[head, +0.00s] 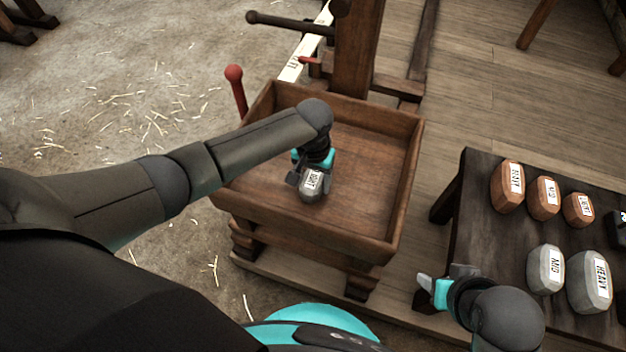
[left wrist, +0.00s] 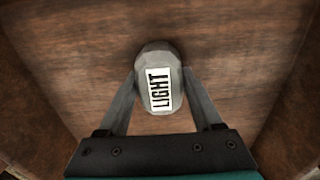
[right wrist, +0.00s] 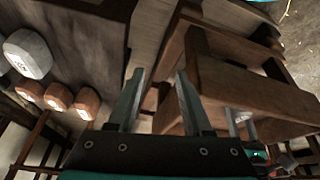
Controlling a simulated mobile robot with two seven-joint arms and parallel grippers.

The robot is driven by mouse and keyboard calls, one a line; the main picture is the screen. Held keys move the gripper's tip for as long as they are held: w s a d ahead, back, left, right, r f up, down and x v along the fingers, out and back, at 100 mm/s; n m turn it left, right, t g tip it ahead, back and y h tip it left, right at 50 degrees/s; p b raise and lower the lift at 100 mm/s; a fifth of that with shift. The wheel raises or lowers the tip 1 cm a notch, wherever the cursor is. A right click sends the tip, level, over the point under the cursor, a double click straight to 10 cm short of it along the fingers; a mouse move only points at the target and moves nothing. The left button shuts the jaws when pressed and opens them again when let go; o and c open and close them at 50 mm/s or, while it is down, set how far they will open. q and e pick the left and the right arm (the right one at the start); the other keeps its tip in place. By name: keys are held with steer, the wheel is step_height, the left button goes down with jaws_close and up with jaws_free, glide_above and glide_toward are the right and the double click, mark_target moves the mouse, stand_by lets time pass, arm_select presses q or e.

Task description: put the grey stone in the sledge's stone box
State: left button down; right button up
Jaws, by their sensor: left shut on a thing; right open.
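The grey stone (head: 311,187) with a LIGHT label is inside the wooden stone box (head: 404,185) of the sledge. My left gripper (head: 306,176) is shut on it, with a finger on each side. In the left wrist view the stone (left wrist: 158,78) sits between the fingertips (left wrist: 160,85), with the box floor behind it. I cannot tell whether the stone touches the floor. My right gripper (head: 428,289) is open and empty, between the box and the dark table. Its parted fingers show in the right wrist view (right wrist: 160,85).
A dark table (head: 470,215) at the right holds orange stones (head: 507,186) and grey stones marked MID (head: 545,269) and HEAVY (head: 590,282). A red-knobbed lever (head: 236,88) and a wooden post (head: 358,50) stand by the box. The rest of the box floor is clear.

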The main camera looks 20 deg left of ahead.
mark_target(313, 179)
arm_select(q)
steer(key=shift+c, duration=0.3)
jaws_free()
steer(key=shift+f, duration=0.15)
steer(key=shift+r, duration=0.4)
step_height(313, 179, up, 5)
steer(key=p, duration=0.3)
steer(key=shift+f, duration=0.15)
step_height(313, 179, up, 6)
steer(key=p, duration=0.3)
steer(key=shift+f, duration=0.15)
steer(key=shift+r+p, duration=0.4)
steer(key=shift+r, duration=0.2)
arm_select(e)
steer(key=s+d+f+g, duration=0.1)
steer(key=s+f, duration=0.3)
steer(key=f, duration=0.9)
steer(key=shift+s+f+g, duration=0.15)
steer(key=shift+f+g, duration=0.1)
steer(key=shift+g, duration=0.35)
